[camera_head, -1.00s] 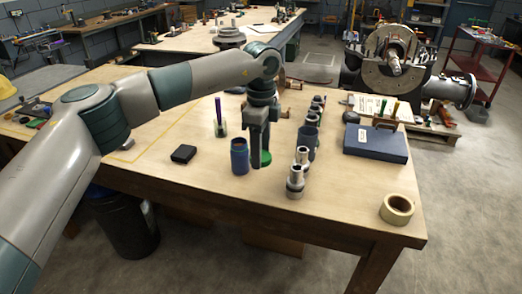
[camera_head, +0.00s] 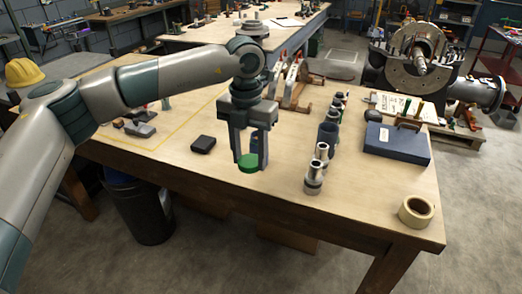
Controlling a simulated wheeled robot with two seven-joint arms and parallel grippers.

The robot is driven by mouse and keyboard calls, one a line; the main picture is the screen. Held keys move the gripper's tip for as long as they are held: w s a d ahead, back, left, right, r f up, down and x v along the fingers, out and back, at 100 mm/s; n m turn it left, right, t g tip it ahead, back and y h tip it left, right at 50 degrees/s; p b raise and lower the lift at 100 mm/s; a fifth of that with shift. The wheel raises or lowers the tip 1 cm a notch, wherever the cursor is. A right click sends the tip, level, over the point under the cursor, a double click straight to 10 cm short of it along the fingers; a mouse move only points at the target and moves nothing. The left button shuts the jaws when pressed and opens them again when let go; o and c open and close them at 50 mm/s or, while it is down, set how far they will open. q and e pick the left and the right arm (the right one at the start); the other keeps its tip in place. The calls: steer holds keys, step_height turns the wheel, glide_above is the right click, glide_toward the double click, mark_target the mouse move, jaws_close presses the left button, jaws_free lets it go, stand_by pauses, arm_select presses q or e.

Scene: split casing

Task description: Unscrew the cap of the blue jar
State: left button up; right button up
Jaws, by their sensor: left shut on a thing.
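My left gripper (camera_head: 250,160) hangs fingers-down over the front part of the table. It is shut on a green cap (camera_head: 250,163), which sits between its fingertips. Whether the cap touches the tabletop cannot be told. A blue jar (camera_head: 256,147) shows partly between the fingers, behind the cap. Most of the jar, including its top, is hidden by my gripper. The cap appears apart from the jar, in front of it. My right gripper is not in view.
A row of metal parts (camera_head: 314,178) and a dark blue cup (camera_head: 327,136) stand right of my gripper. A blue case (camera_head: 396,143) and a tape roll (camera_head: 416,210) lie at the right. The front middle of the table (camera_head: 265,194) is clear.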

arm_select(q)
steer(key=s+a+m, duration=0.6)
steer(key=s+m, duration=0.1)
steer(key=m, duration=0.9)
steer(key=s+a+m, duration=0.7)
steer(key=s+m, duration=0.1)
steer(key=m, duration=0.7)
steer(key=shift+a+r+m, duration=0.15)
steer(key=shift+r+m, duration=0.25)
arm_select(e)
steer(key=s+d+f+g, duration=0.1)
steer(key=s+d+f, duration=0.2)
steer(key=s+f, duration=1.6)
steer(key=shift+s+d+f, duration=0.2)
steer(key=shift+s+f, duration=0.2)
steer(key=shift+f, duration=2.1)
arm_select(q)
steer(key=shift+s, duration=0.1)
